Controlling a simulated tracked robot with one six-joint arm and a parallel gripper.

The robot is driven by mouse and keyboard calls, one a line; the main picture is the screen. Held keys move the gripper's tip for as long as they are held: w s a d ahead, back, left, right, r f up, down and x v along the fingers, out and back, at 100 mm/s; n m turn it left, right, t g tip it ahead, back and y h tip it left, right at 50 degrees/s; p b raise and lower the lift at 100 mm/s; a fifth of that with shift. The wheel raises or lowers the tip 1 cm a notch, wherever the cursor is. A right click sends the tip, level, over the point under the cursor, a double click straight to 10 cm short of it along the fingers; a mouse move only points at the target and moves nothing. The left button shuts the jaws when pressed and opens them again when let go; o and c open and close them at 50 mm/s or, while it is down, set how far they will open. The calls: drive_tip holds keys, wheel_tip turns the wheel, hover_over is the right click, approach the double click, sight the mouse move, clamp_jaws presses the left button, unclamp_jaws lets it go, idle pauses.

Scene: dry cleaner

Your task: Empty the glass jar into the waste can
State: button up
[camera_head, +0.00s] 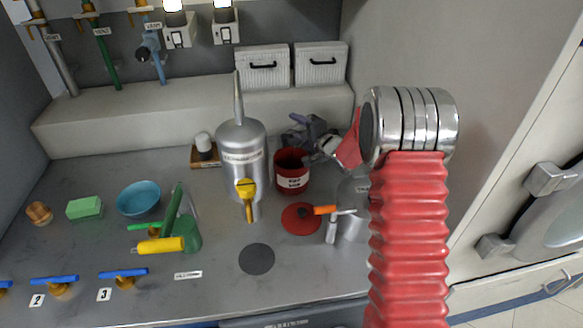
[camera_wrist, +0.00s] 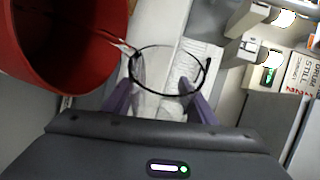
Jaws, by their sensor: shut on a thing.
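The clear glass jar (camera_wrist: 167,72) with a dark rim is between the purple fingers of my gripper (camera_wrist: 162,100) in the wrist view. My gripper is shut on it. I cannot tell whether anything is inside the jar. The red waste can (camera_head: 291,180), with a white label, stands on the counter in the head view. It also fills the upper left of the wrist view (camera_wrist: 62,75), close beside the jar. In the head view my gripper (camera_head: 302,138) is at the back right of the can's mouth; the jar is not clear there.
A silver tank (camera_head: 240,160) with a yellow tap stands just left of the can. A red disc (camera_head: 300,218) lies in front, near an orange-handled tool (camera_head: 325,210). A blue bowl (camera_head: 138,197) and green sponge (camera_head: 85,208) are at left. Two white boxes (camera_head: 262,68) stand behind.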

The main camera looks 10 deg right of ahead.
sight(294, 129)
drive_tip(key=shift+s+a+r+n+t+p, duration=0.15)
drive_tip(key=shift+r+n+t+p, duration=0.25)
drive_tip(key=shift+r+n+p, duration=0.15)
idle(0.5)
drive_tip(key=shift+s+a+r+n+t, duration=0.25)
drive_tip(key=shift+r+n+t, duration=0.15)
drive_tip(key=shift+n, duration=0.35)
drive_tip(key=shift+s+a+r+n+t, duration=0.25)
drive_tip(key=shift+r+n+t, duration=0.15)
drive_tip(key=shift+n, duration=0.3)
drive_tip(key=n, duration=0.1)
drive_tip(key=s+a+r+n+t+p, duration=0.1)
drive_tip(key=n, duration=0.1)
drive_tip(key=shift+y, duration=0.3)
drive_tip(key=shift+s+a+r+n+t, duration=0.1)
drive_tip(key=shift+s+a+n+t, duration=0.15)
drive_tip(key=shift+n, duration=0.25)
drive_tip(key=shift+y, duration=0.3)
drive_tip(key=shift+s+a+r+n+t+y, duration=0.15)
drive_tip(key=shift+s+a+n+t+y, duration=0.15)
drive_tip(key=shift+n, duration=0.5)
